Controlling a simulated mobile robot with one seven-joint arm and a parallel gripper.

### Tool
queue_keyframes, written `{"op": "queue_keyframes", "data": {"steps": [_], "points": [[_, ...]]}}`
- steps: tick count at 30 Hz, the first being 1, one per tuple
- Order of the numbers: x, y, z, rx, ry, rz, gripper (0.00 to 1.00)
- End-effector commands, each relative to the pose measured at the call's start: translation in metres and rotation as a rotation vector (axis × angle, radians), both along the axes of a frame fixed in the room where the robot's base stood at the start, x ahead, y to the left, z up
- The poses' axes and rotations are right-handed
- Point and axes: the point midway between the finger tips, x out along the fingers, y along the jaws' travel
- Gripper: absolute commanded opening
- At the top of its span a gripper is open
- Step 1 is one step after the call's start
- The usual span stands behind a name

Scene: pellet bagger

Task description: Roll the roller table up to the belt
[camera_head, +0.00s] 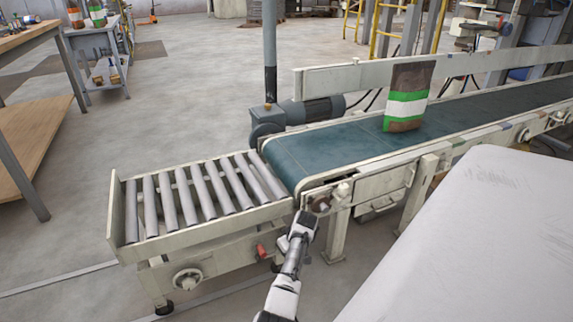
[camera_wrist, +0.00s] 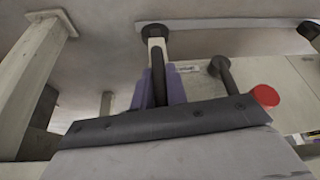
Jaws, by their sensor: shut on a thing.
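The roller table (camera_head: 205,213), a pale frame with several grey rollers, stands at the left end of the belt conveyor. Its right end is close to the rounded end of the green-blue belt (camera_head: 330,147); I cannot tell whether the frames touch. My gripper (camera_head: 302,224) is at the table's near right corner, its fingertips not clear in the head view. In the wrist view, the purplish fingers of my gripper (camera_wrist: 160,91) are shut around a dark bar (camera_wrist: 159,83). A red knob (camera_head: 261,250) on the table's side also shows in the wrist view (camera_wrist: 265,95).
A brown, green and white bag (camera_head: 408,96) stands on the belt. A large pale surface (camera_head: 480,235) fills the near right. A wooden bench (camera_head: 35,110) and a grey cart (camera_head: 95,50) stand at the left. Floor left of the roller table is clear.

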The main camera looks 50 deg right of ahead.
Motion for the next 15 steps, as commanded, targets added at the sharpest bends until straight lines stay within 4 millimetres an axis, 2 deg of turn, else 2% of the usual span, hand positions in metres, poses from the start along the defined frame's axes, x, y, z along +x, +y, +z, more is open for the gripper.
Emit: {"op": "queue_keyframes", "data": {"steps": [1, 2, 6, 15], "points": [[-0.001, -0.0054, 0.0024, -0.013, -0.007, -0.011, 0.0], [-0.001, -0.0055, 0.0025, -0.013, -0.007, -0.012, 0.16], [-0.001, -0.005, 0.0023, -0.011, -0.006, -0.011, 0.34], [-0.0006, -0.0031, 0.0024, -0.008, -0.005, -0.007, 0.36]]}}
